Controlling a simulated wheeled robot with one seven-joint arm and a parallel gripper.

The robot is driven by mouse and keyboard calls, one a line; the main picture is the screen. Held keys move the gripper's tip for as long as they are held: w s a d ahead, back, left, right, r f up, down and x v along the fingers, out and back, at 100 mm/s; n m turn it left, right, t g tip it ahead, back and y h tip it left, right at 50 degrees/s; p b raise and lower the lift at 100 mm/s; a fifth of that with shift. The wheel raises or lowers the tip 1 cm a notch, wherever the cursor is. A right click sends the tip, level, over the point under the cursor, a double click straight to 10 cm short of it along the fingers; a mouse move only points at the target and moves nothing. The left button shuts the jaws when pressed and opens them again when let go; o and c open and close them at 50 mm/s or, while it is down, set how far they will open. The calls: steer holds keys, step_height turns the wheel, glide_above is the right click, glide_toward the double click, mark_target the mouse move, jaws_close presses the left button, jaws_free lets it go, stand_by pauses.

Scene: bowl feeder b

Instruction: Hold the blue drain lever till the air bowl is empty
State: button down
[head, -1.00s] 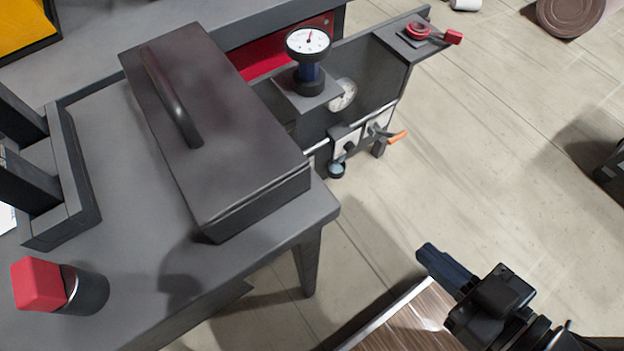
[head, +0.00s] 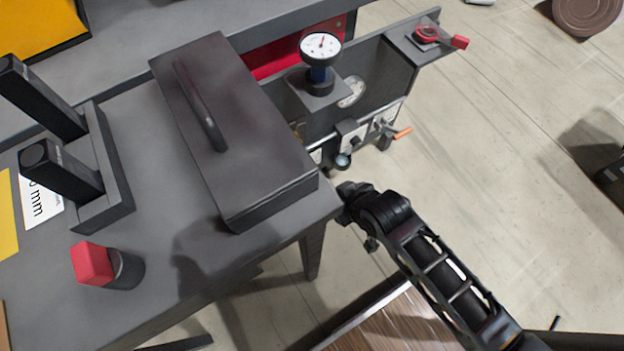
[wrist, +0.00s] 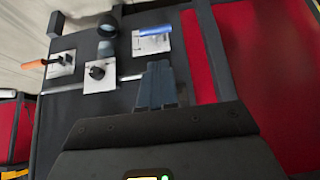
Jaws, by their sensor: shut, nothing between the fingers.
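The blue drain lever (wrist: 157,30) shows in the wrist view on a white plate (wrist: 150,43) on a dark panel. My gripper (wrist: 160,80) is shut and empty, its fingertips a little below that plate and apart from the lever in the picture. A dark round bowl (wrist: 107,27), which looks like the air bowl, is left of the lever; its contents cannot be made out. In the head view the bowl (head: 343,161) hangs under the rail beyond the table corner. The blue lever and my fingertips are hidden there.
An orange lever (wrist: 35,64) and a black knob (wrist: 97,71) sit on neighbouring white plates. A dial gauge (head: 320,47) stands above. The lidded dark box (head: 235,130) and table corner are close to my arm. A red-handled part (head: 445,38) is farther right.

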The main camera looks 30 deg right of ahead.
steer(key=w+g+p, duration=0.1)
steer(key=w+g, duration=0.1)
steer(key=w, duration=0.7)
steer(key=shift+a+r+g, duration=0.25)
steer(key=shift+r+g, duration=0.05)
steer(key=shift+r, duration=0.05)
steer(key=shift+w, duration=0.1)
steer(key=b+x, duration=0.1)
steer(key=x, duration=0.3)
steer(key=s+b+x, duration=0.1)
steer(key=x, duration=0.3)
steer(key=b+x, duration=0.2)
steer(key=x, duration=0.2)
steer(key=shift+s+f, duration=0.35)
steer(key=shift+s, duration=0.05)
steer(key=shift+s+f, duration=0.3)
steer(key=shift+f, duration=0.25)
steer(key=shift+b, duration=0.3)
